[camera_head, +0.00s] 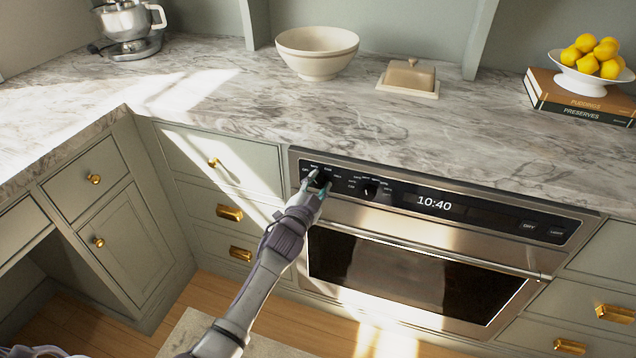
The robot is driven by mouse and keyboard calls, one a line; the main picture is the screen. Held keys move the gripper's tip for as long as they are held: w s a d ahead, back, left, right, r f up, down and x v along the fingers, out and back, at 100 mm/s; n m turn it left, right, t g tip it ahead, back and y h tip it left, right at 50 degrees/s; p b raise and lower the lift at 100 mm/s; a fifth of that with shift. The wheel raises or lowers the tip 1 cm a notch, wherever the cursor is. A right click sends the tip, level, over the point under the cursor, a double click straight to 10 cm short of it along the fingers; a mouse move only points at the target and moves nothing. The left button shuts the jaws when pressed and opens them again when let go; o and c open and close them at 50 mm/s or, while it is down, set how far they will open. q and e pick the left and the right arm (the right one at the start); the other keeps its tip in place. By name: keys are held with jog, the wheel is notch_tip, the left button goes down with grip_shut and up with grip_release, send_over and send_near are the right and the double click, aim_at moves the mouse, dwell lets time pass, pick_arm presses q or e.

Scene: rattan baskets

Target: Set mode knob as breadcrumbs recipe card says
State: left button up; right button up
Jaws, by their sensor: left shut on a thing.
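The oven (440,226) is built into the counter front, with a black control panel along its top. My left gripper (320,184) is at the panel's left end, shut on the left knob (321,176), which it mostly hides. A second knob (370,190) shows to the right of it, with small labels around it. The labels are too small to read, so I cannot tell which knob is the mode knob or where it points. The display (434,203) reads 10:40. No recipe card is seen.
A cream bowl (317,53), a butter dish (409,78) and a stand mixer (128,25) stand on the marble counter. Lemons in a white bowl (578,81) sit on two books (583,100). The oven handle (425,249) juts out below the panel.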

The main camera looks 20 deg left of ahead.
pick_arm(q)
jog(key=shift+m, duration=1.3)
jog(key=o, duration=1.2)
jog(key=shift+c, duration=0.2)
jog(key=shift+s, duration=0.1)
jog(key=s, duration=1.1)
jog(key=shift+s+a+r, duration=0.15)
jog(key=shift+s+a, duration=0.2)
jog(key=shift+s, duration=0.05)
